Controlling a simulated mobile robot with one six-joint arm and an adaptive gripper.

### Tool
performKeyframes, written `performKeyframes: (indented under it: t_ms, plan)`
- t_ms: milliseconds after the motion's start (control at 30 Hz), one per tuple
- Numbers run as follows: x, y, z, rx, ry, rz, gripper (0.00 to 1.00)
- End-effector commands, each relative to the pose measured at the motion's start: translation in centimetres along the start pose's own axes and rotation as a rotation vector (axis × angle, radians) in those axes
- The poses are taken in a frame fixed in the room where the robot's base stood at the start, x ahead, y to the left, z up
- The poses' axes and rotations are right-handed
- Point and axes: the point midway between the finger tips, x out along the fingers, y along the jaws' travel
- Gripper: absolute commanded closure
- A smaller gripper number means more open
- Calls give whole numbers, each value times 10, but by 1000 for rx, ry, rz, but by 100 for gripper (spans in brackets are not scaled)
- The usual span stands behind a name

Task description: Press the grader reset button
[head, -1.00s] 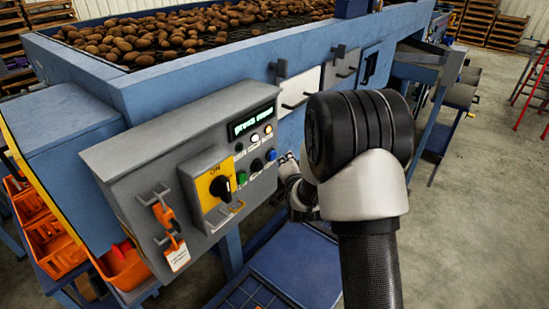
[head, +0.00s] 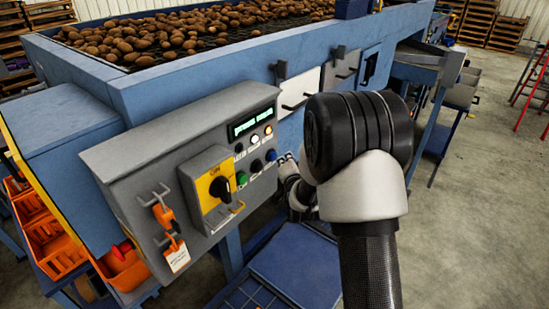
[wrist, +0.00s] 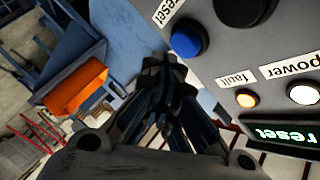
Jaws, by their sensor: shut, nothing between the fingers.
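The reset button is a round blue button (wrist: 188,40) with a "reset" label beside it in the wrist view. It also shows in the head view as a small blue button (head: 271,155) at the lower right of the grey control panel (head: 130,165). My gripper (wrist: 164,64) is shut and empty. Its fingertips are close to the blue button, just below and left of it in the wrist view; I cannot tell whether they touch the panel. In the head view my arm hides most of the gripper.
A black button (head: 256,165), a green button (head: 242,178) and a yellow-backed rotary switch (head: 220,187) sit near the blue button. White and amber lamps (head: 268,130) are lit under a display (head: 250,121) reading "press reset". Orange tags hang at the panel's left.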

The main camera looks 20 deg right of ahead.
Motion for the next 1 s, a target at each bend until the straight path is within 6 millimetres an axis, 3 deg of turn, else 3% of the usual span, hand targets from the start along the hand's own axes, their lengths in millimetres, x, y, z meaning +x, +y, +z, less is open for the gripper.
performKeyframes:
  t_ms: [1000]
  plan:
    - [6, -4, 4, 0, 0, 0, 100]
